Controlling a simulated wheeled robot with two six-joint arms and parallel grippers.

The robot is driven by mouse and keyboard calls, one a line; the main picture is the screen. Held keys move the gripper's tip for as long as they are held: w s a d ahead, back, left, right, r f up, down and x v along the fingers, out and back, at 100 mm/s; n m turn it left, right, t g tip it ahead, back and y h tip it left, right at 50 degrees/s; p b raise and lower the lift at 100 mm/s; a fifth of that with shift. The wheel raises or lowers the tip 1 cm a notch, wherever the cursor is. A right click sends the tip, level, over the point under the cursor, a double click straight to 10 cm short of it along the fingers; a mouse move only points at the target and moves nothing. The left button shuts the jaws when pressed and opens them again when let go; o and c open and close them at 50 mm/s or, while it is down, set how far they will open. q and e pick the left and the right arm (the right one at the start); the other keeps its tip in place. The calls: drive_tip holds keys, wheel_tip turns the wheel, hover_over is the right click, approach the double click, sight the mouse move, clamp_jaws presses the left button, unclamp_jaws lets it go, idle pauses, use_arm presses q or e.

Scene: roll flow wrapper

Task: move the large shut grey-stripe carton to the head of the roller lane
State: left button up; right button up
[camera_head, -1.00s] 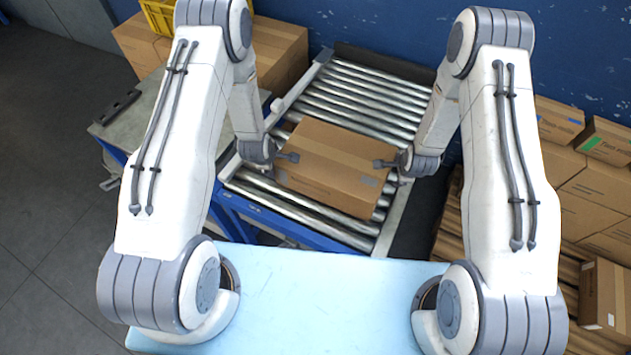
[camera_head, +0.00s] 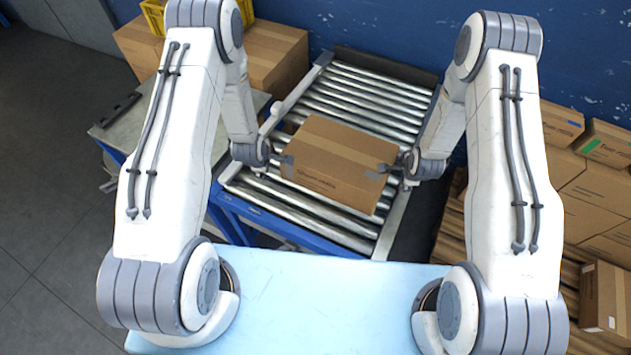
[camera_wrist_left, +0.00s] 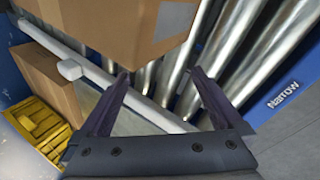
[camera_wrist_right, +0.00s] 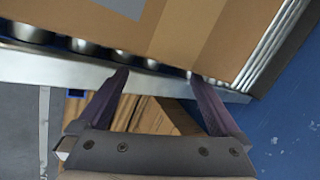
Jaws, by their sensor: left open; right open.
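The large shut carton (camera_head: 340,150) lies flat on the rollers of the roller lane (camera_head: 375,95), towards the end nearer me, with bare rollers in front of and behind it. It is brown, with a grey patch at each short end. My left gripper (camera_head: 273,166) is open and empty beside its left end; in the left wrist view the carton (camera_wrist_left: 110,25) is ahead of the open fingers (camera_wrist_left: 160,74). My right gripper (camera_head: 398,167) is open beside the right end; its fingers (camera_wrist_right: 159,75) are apart below the carton (camera_wrist_right: 205,35) in the right wrist view.
A pale blue surface (camera_head: 300,290) lies between me and the lane. Stacked cartons (camera_head: 590,190) stand on the right. A grey bench (camera_head: 130,135), a large carton (camera_head: 275,55) and a yellow crate (camera_head: 153,15) are at the left. A blue wall (camera_head: 400,30) stands behind.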

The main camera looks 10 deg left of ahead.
drive_tip(key=shift+r, duration=0.15)
use_arm(q)
drive_tip(key=v, duration=1.1)
drive_tip(key=shift+r, duration=0.3)
use_arm(e)
drive_tip(key=v, duration=1.1)
drive_tip(key=shift+s+r, duration=0.2)
drive_tip(key=shift+r, duration=0.15)
use_arm(q)
drive_tip(key=shift+s, duration=0.1)
use_arm(e)
drive_tip(key=x, duration=1.2)
drive_tip(key=shift+f, duration=0.2)
drive_tip(key=shift+r, duration=0.2)
use_arm(q)
drive_tip(key=x, duration=0.6)
drive_tip(key=shift+f, duration=0.25)
drive_tip(key=shift+r, duration=0.1)
